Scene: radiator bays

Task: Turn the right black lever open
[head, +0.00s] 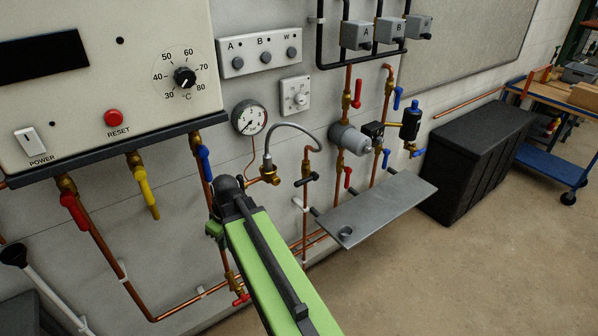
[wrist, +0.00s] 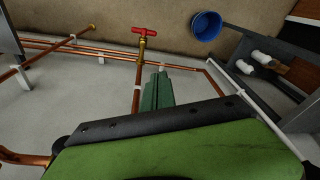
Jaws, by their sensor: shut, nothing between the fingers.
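The right black lever (head: 306,180) shows in the head view on the upright copper pipe below the right end of the grey braided hose (head: 292,127). It lies crosswise to that pipe, nearly level. No second black lever shows clearly; my green arm covers the area to its left. My gripper (wrist: 159,76) shows in the wrist view as dark green fingers, shut and empty, pointing toward a red tee handle (wrist: 145,31) on a brass valve. The black lever cannot be made out in the wrist view.
A grey metal shelf (head: 375,210) juts out right of the lever's pipe. A pressure gauge (head: 249,117) and blue lever (head: 204,160) are close to my arm. A black chest (head: 478,160) stands farther right. The floor in front is clear. A blue bucket (wrist: 206,26) shows in the wrist view.

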